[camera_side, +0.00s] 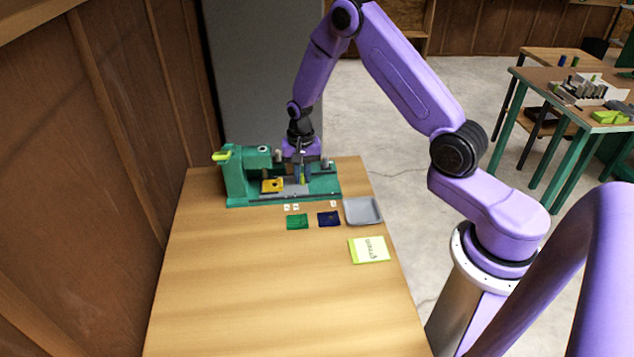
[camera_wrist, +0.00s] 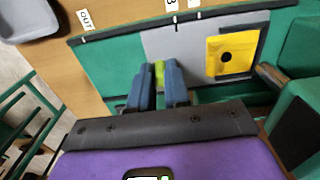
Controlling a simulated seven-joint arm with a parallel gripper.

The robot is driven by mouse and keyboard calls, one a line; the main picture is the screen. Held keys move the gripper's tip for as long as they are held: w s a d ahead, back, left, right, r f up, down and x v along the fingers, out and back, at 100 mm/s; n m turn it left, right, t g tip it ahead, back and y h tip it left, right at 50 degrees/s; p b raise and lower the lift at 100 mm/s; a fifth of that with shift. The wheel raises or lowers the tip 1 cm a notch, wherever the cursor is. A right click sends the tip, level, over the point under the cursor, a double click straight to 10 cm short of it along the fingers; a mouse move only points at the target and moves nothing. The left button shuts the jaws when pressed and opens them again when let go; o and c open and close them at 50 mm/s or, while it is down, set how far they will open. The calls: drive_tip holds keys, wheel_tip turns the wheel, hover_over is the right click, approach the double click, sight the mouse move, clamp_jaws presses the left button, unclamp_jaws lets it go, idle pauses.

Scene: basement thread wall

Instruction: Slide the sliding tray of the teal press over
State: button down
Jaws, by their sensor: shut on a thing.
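The teal press (camera_side: 236,178) stands at the far end of the wooden table, its long bed running right from a taller block. Its grey sliding tray (camera_wrist: 190,47) lies on the bed and carries a yellow square plate (camera_wrist: 230,56) with a dark round hole; the plate also shows in the side view (camera_side: 272,185). My gripper (camera_wrist: 158,80) is over the tray with its blue fingers shut on a small yellow-green grip (camera_wrist: 159,72) at the tray's end away from the yellow plate. The fingers hide most of this grip. An "OUT" label (camera_wrist: 86,19) lies beside the bed.
On the table in front of the press lie a green square (camera_side: 297,221), a dark blue square (camera_side: 328,218), a shallow grey dish (camera_side: 375,219) and a booklet (camera_side: 369,250). A wooden wall runs along the left. The near table is clear.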

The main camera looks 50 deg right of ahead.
drive_tip(key=c, duration=1.1)
unclamp_jaws()
drive_tip(key=shift+r, duration=3)
wheel_tip(320, 180, up, 4)
drive_tip(key=shift+r, duration=0.1)
drive_tip(key=shift+a, duration=0.1)
